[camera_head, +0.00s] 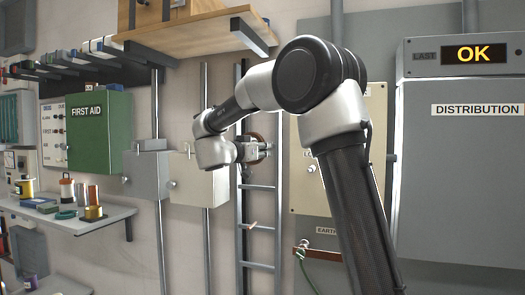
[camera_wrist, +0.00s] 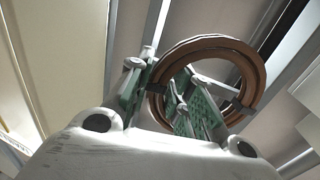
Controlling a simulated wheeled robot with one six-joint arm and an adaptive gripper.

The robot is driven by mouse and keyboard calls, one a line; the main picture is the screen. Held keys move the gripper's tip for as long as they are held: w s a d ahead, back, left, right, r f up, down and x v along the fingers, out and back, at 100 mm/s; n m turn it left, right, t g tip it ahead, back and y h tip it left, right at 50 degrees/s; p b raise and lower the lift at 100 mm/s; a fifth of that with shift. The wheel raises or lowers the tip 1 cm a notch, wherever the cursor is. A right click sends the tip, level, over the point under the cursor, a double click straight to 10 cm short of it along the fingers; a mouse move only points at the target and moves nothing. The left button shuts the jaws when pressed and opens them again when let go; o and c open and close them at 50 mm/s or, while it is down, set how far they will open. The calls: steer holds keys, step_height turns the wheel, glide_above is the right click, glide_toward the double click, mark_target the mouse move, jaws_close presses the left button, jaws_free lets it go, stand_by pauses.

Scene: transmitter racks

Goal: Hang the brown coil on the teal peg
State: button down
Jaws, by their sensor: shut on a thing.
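The brown coil (camera_wrist: 210,43) is a ring with dark bands, seen large in the wrist view. My gripper (camera_wrist: 182,95), with green-padded fingers, is shut on the coil's near side, and the ring stands out beyond the fingertips. In the head view my gripper (camera_head: 264,148) is raised in front of the ladder rack, pointing right. Only a thin brown arc of the coil (camera_head: 256,136) shows there, partly hidden by the gripper. I cannot make out a teal peg with certainty in either view.
A ladder rack (camera_head: 259,205) stands behind the gripper, with a small pale peg (camera_head: 250,226) on it. A grey distribution cabinet (camera_head: 460,180) is at right. A green cable (camera_head: 303,268) hangs from a brown rail. A shelf (camera_head: 110,217) with small items is at left.

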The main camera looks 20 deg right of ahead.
steer(key=c, duration=1.2)
jaws_free()
